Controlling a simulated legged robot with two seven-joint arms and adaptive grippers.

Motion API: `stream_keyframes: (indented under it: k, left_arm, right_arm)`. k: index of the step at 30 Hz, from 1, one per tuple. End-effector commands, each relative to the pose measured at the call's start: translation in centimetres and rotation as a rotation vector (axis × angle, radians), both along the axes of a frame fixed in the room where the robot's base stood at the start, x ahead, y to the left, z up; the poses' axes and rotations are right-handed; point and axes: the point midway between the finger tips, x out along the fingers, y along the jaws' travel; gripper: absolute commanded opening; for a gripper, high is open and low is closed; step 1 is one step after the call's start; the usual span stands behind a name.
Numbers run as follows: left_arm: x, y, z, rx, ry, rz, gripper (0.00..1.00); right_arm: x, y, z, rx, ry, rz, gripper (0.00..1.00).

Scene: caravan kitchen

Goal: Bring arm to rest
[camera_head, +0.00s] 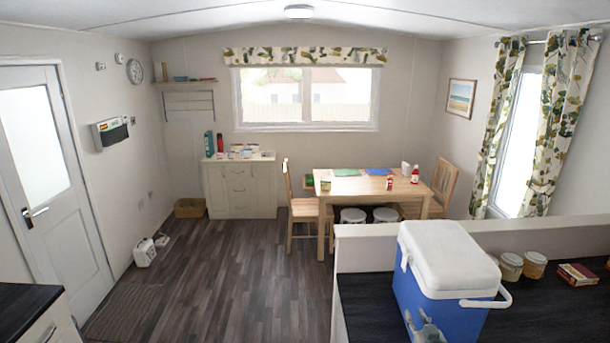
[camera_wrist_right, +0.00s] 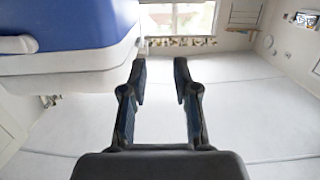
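The cooler box (camera_wrist_right: 70,25) shows upside down at the upper left there, beside the fingers with a gap between. The rest of my right arm is out of the head view. My left arm and gripper are not in view.
A wooden table (camera_head: 350,187) with chairs stands beyond.

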Motion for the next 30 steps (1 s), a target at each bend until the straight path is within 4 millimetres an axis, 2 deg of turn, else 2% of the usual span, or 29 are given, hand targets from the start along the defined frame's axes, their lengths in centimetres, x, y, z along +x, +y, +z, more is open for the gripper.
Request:
stream_keyframes:
  k: [5,8,11,14,15,18,21,24,30]
  left_arm:
    - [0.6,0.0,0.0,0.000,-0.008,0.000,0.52]
    - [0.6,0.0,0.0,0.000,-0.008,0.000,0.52]
    - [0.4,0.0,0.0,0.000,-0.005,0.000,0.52]
    - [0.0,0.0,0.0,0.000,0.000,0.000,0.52]
    - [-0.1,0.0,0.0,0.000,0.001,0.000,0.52]
    - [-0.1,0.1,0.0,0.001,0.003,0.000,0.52]
    - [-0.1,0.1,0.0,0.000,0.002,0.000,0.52]
    - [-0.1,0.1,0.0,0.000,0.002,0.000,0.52]
    - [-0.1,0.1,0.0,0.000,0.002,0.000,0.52]
  right_arm:
    - [-3.0,1.7,-4.6,-0.023,0.106,0.020,0.30]
    - [-5.3,2.8,-7.8,-0.038,0.183,0.035,0.30]
    - [-8.6,4.1,-11.6,-0.054,0.283,0.050,0.30]
    - [-13.4,5.8,-16.2,-0.074,0.415,0.070,0.30]
    - [-15.9,6.5,-18.1,-0.082,0.479,0.078,0.30]
    - [-22.5,8.0,-21.9,-0.100,0.631,0.095,0.30]
    - [-27.8,9.0,-24.1,-0.108,0.748,0.105,0.30]
    - [-32.0,9.7,-25.4,-0.112,0.838,0.110,0.30]
    - [-38.8,10.5,-26.6,-0.117,0.983,0.117,0.30]
